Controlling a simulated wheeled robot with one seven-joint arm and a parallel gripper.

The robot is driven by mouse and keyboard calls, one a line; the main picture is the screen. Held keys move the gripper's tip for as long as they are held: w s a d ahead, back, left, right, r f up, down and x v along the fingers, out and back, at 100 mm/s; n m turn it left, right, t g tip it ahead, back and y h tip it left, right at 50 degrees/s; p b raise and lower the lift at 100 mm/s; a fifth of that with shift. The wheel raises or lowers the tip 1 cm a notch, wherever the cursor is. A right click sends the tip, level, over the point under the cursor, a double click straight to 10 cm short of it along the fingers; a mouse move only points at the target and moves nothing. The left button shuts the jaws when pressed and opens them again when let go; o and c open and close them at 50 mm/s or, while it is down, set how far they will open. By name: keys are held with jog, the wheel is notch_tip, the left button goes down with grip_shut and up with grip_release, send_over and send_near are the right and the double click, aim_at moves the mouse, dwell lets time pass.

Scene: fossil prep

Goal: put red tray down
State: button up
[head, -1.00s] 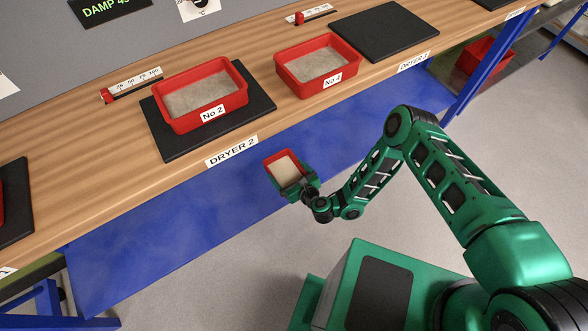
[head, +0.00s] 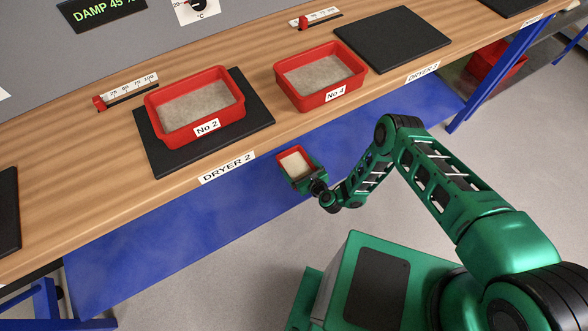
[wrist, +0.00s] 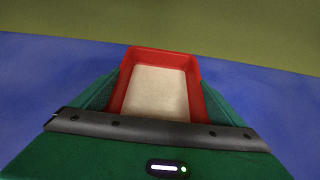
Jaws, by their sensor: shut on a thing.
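A small red tray (head: 296,163) with pale sandy material inside is held by my gripper (head: 302,178), in front of and below the bench edge. In the wrist view the red tray (wrist: 160,54) sits between the green fingers of my gripper (wrist: 158,95), which is shut on it. The tray's near end is hidden by the gripper body.
The wooden bench (head: 80,190) runs across the view. Slider gauges (head: 130,91) stand behind the pads. A blue panel (head: 180,240) hangs below the bench edge. Another red container (head: 497,66) shows under the bench at right.

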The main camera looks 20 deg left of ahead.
aim_at(298, 171)
notch_tip(298, 171, down, 3)
jog(key=shift+f, duration=0.15)
jog(key=shift+s+a+f, duration=0.15)
jog(key=shift+s+a, duration=0.05)
jog(key=shift+a, duration=0.1)
jog(key=shift+f, duration=0.1)
jog(key=o, duration=1.1)
